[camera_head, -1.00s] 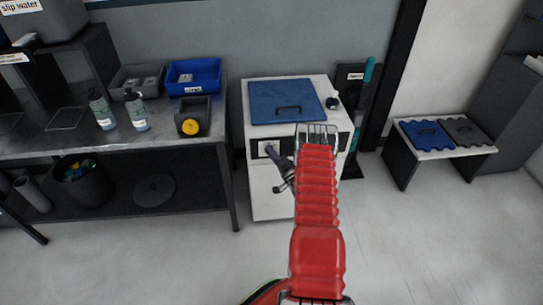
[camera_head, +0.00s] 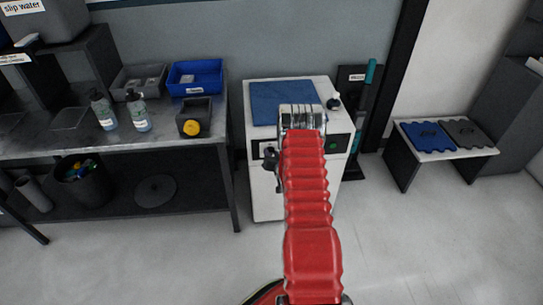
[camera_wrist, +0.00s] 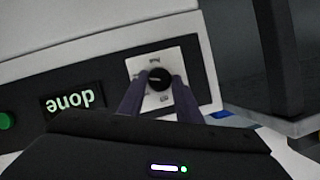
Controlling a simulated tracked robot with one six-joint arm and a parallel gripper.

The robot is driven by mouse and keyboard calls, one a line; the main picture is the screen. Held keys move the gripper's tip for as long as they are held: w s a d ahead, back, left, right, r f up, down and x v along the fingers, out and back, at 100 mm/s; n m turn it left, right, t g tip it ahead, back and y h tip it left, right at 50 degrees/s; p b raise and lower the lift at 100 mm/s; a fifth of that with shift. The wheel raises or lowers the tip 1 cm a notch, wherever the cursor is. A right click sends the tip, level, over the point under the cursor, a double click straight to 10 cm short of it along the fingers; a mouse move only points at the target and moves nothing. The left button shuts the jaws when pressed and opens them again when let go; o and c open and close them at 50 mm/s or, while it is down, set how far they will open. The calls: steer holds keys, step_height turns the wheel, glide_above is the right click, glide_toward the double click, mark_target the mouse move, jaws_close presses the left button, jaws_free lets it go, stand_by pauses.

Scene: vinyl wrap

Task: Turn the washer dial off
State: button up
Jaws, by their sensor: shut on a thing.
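The washer (camera_head: 265,197) is a white cabinet with a blue lid (camera_head: 270,98) and a black front strip. Its dial (camera_wrist: 159,79) is a small black knob on a white plate with marks, seen in the wrist view. The marks are too small to read. My gripper (camera_wrist: 160,83) has its two purple fingers on either side of the dial, shut on it. In the head view my gripper (camera_head: 268,156) is at the left of the front strip, and the dial is hidden. The display (camera_wrist: 73,101) reads "done", upside down in the wrist view.
A green button (camera_head: 333,146) is at the strip's right end. A low bench (camera_head: 400,166) stands right. The floor in front is clear.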

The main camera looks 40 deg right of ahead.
steer(key=n+g+h, duration=0.1)
steer(key=n, duration=0.2)
steer(key=a+n+g+h, duration=0.1)
steer(key=n+h, duration=0.1)
steer(key=n, duration=0.1)
steer(key=w+n+h, duration=0.1)
steer(key=n+h, duration=0.1)
steer(key=n, duration=0.1)
steer(key=shift+a+f+g, duration=0.2)
steer(key=shift+g, duration=0.2)
steer(key=n+h, duration=0.1)
steer(key=n, duration=0.1)
steer(key=n+h, duration=0.1)
steer(key=n, duration=0.1)
steer(key=shift+a+f+h, duration=0.15)
steer(key=shift+f+h, duration=0.1)
steer(key=shift+h, duration=0.05)
steer(key=shift+c, duration=0.2)
steer(key=shift+f+n+h, duration=0.15)
steer(key=shift+n+h, duration=0.55)
steer(key=shift+n, duration=1.1)
steer(key=o, duration=1.1)
steer(key=shift+d, duration=0.2)
steer(key=shift+c, duration=0.2)
